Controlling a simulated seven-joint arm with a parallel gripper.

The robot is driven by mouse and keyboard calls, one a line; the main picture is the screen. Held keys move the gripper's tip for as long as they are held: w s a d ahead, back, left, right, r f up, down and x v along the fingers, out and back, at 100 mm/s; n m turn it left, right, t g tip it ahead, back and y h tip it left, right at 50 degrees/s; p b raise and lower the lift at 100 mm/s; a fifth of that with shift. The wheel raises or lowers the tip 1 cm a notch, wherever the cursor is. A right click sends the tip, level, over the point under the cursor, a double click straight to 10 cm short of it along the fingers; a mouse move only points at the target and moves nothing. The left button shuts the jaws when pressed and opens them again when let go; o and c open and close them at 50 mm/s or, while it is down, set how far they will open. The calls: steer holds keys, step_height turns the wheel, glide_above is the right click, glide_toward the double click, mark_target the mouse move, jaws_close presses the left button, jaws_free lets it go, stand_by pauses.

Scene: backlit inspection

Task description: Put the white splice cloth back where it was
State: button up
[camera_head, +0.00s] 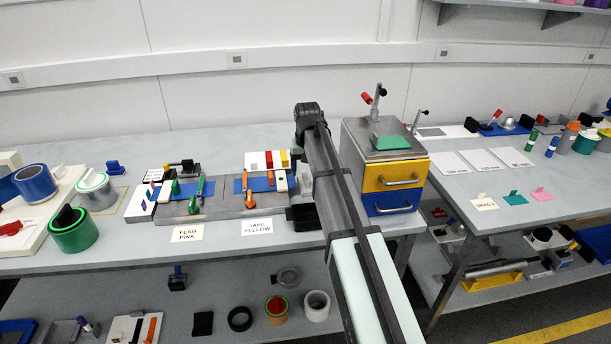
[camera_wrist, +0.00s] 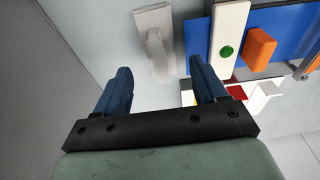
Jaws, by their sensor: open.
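A pale, flat piece with a raised tab (camera_wrist: 155,40) lies on the bench just beyond my fingertips in the wrist view. It looks like the white splice cloth, though I see no marking on it. The pale piece lies beside a blue mat (camera_wrist: 196,38) carrying a white bar with a green dot and an orange block.
A drawer unit (camera_head: 384,167) with yellow and blue fronts stands right of my arm. Cards labelled FLAG PINK (camera_head: 187,233) and TAPE YELLOW (camera_head: 257,226) lie along the front.

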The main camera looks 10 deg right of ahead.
mark_target(306, 178)
step_height(306, 178, up, 8)
steer(key=s, duration=0.1)
steer(key=shift+s+f, duration=0.1)
stand_by(0.4)
